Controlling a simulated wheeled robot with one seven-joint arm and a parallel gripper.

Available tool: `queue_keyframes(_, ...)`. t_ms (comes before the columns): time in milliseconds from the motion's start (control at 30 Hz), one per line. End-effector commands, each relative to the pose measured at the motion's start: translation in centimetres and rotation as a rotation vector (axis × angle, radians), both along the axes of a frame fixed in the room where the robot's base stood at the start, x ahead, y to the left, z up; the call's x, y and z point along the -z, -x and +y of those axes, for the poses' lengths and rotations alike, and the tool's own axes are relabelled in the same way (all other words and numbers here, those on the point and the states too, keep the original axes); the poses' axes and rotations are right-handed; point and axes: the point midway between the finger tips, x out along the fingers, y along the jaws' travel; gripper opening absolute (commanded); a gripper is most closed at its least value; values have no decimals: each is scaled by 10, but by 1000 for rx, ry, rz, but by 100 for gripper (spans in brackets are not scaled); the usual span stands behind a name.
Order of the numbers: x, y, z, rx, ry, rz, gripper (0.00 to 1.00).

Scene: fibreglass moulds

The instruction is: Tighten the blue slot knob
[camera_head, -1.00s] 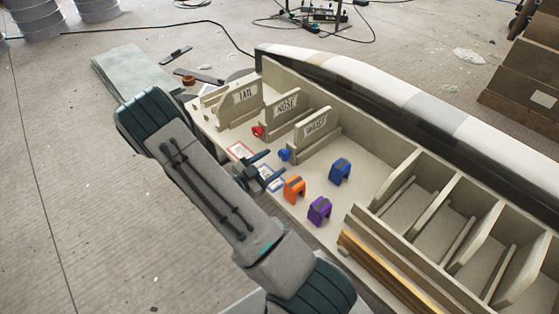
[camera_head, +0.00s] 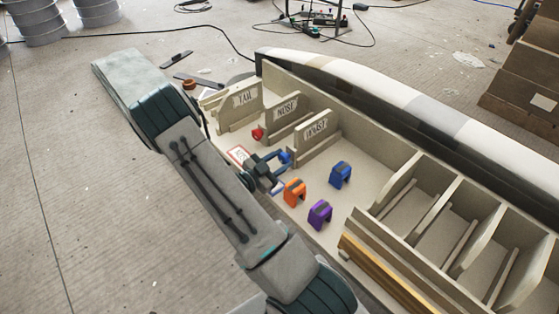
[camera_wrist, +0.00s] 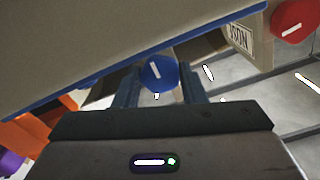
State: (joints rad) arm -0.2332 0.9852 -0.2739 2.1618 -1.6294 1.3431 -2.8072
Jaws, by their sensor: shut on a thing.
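The blue slot knob (camera_head: 285,157) sits at the near end of the slot board labelled WAIST (camera_head: 316,130). It also shows in the wrist view (camera_wrist: 158,73) as a round blue disc with a slightly tilted white line on its face. My gripper (camera_head: 279,161) is shut on the knob, with one finger on each side of it. In the wrist view the two dark fingers (camera_wrist: 160,85) flank the knob. The fingers partly hide the knob in the head view.
A red knob (camera_head: 257,133) is at the NOSE board (camera_head: 285,107); the TAIL board (camera_head: 243,98) stands beyond. Orange (camera_head: 294,192), purple (camera_head: 319,213) and blue (camera_head: 340,173) blocks stand close by on the bench. Empty divided compartments (camera_head: 440,215) lie at the right.

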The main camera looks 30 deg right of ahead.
Motion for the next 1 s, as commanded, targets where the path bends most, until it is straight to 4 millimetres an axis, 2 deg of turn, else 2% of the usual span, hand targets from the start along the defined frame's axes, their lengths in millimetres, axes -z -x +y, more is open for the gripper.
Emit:
queue_keyframes(400,-2,0,0,-1,-33,-239,14)
queue_keyframes(733,0,0,0,0,-36,-257,14)
queue_keyframes(767,0,0,0,0,-36,-257,40)
queue_keyframes(833,0,0,0,0,-36,-256,59)
queue_keyframes(1000,0,0,0,0,-36,-256,59)
